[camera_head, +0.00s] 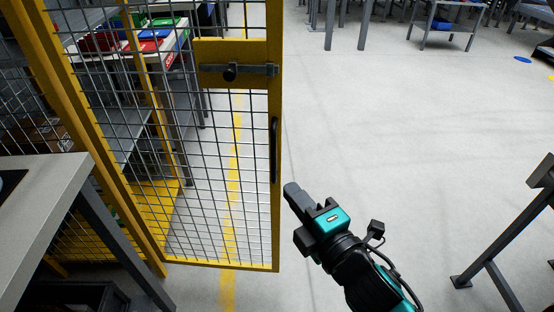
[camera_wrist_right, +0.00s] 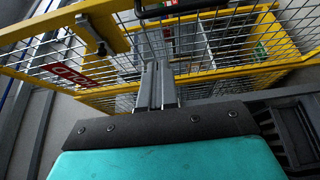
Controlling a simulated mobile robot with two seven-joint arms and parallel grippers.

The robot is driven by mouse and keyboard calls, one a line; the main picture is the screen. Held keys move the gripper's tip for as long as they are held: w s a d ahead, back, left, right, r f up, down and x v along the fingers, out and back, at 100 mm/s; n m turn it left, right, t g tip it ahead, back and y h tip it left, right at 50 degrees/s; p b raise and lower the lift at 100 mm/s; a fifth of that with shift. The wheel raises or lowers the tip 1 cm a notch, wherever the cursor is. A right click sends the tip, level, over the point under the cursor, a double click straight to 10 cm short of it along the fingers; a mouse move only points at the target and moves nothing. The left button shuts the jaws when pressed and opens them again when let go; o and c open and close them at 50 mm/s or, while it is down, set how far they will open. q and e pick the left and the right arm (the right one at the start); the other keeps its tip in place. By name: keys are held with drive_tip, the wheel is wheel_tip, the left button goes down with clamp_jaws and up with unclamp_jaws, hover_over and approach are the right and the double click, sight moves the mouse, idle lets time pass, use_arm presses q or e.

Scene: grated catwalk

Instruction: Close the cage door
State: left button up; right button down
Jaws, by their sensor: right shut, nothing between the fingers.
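The cage door (camera_head: 276,215) is a yellow frame with wire mesh, standing upright left of centre in the head view. Its free edge is on the right, with open floor beyond it. A yellow latch plate with a grey bolt and black knob (camera_head: 230,73) sits high on it. A dark vertical handle (camera_head: 275,150) is on the free edge. My right gripper (camera_head: 290,189) is shut and empty, just right of the free edge and below the handle; contact cannot be told. Its closed fingers (camera_wrist_right: 157,86) show in the right wrist view before yellow-framed mesh. My left gripper is not in view.
A grey table (camera_head: 45,205) stands at the left front. Behind the mesh, another table carries red, green and blue bins (camera_head: 150,45). A dark metal frame (camera_head: 505,240) stands at the right. The floor between door and frame is clear.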

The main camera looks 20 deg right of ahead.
drive_tip(key=w, duration=1.2)
drive_tip(key=shift+d+b, duration=0.35)
drive_tip(key=shift+d, duration=0.1)
drive_tip(key=shift+f, duration=0.1)
